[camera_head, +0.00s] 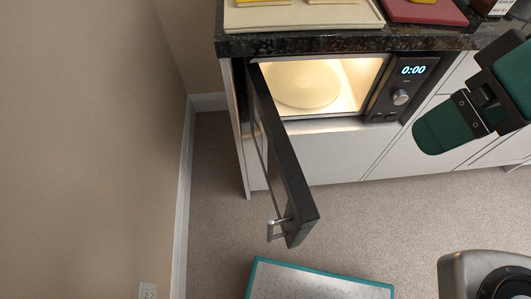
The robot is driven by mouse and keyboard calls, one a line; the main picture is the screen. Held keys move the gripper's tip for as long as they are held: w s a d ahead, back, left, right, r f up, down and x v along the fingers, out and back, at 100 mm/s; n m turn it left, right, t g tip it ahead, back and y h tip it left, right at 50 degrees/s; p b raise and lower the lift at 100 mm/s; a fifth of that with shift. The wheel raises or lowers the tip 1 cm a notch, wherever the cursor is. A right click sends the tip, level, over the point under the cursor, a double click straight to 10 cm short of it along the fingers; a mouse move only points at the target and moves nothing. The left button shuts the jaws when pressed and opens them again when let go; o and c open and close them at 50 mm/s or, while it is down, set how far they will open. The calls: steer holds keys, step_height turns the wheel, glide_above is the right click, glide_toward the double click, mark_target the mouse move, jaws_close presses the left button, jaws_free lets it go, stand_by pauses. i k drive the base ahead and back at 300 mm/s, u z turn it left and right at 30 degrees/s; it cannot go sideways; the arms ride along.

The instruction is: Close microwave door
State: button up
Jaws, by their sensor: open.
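The microwave (378,104) is built in under the dark countertop. Its inside is lit and empty except for a round turntable plate (301,83). Its control panel shows 0:00 above a round knob. The microwave door (281,150) is hinged at the left and stands wide open, swung out toward me over the floor. A metal handle (273,228) is on the left-hand face of the door, near its free end. My gripper (466,108), dark with green parts, is at the right, in front of the white cabinets. It is open, empty and well apart from the door.
The countertop (330,43) above the microwave carries trays and other items. A teal-edged box or mat (310,283) lies on the carpet below the door. A wall (110,130) stands at the left. The carpet between door and cabinets is clear.

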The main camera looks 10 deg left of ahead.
mark_target(297, 211)
steer(key=u, duration=1.2)
steer(key=k, duration=0.9)
